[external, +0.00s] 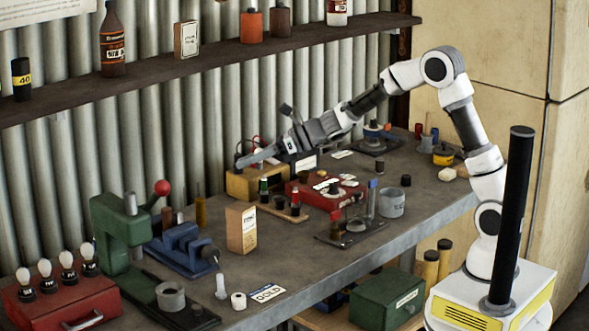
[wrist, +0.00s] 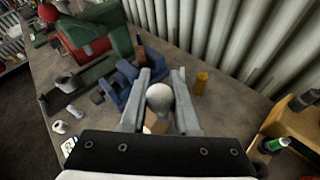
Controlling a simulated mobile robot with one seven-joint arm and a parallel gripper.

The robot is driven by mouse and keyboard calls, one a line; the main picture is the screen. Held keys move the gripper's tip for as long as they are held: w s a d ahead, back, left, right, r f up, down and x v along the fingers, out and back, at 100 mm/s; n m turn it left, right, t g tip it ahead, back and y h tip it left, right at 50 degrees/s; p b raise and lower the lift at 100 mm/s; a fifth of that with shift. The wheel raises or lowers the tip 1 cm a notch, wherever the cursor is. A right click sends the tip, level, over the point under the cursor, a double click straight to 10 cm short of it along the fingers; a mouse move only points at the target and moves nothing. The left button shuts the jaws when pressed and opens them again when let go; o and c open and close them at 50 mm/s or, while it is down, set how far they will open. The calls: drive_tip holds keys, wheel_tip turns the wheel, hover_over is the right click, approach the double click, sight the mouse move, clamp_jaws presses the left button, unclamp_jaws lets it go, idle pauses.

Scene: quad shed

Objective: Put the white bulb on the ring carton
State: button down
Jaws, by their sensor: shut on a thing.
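My gripper (external: 250,160) is above the back of the workbench, its fingers pointing left. In the wrist view, my gripper (wrist: 160,90) is shut on a round white bulb (wrist: 159,96) between its two fingers. I cannot make out the held bulb in the external view. A small tan carton (external: 241,229), which looks like the ring carton, stands upright on the bench, below the gripper in the picture. In the wrist view, part of a tan surface (wrist: 154,126), likely this carton, shows below the bulb. The bulb hides some of it.
A blue vise (external: 183,250) and a green press (external: 118,232) stand left of the carton. A red case (external: 62,305) with several white bulbs is at the far left. A yellow-brown box (external: 258,183) and a red box (external: 322,195) stand to the right. A shelf (external: 210,62) runs above.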

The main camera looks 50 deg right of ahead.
drive_tip(key=a+f, duration=0.1)
drive_tip(key=a, duration=0.1)
drive_tip(key=a+f, duration=0.1)
drive_tip(key=a, duration=0.1)
drive_tip(key=a+f, duration=0.2)
drive_tip(key=shift+w+b, duration=0.3)
drive_tip(key=shift+b, duration=0.1)
drive_tip(key=shift+f+b, duration=0.35)
drive_tip(key=shift+f, duration=1.5)
drive_tip(key=shift+f, duration=0.15)
drive_tip(key=c, duration=0.6)
unclamp_jaws()
drive_tip(key=shift+c, duration=0.2)
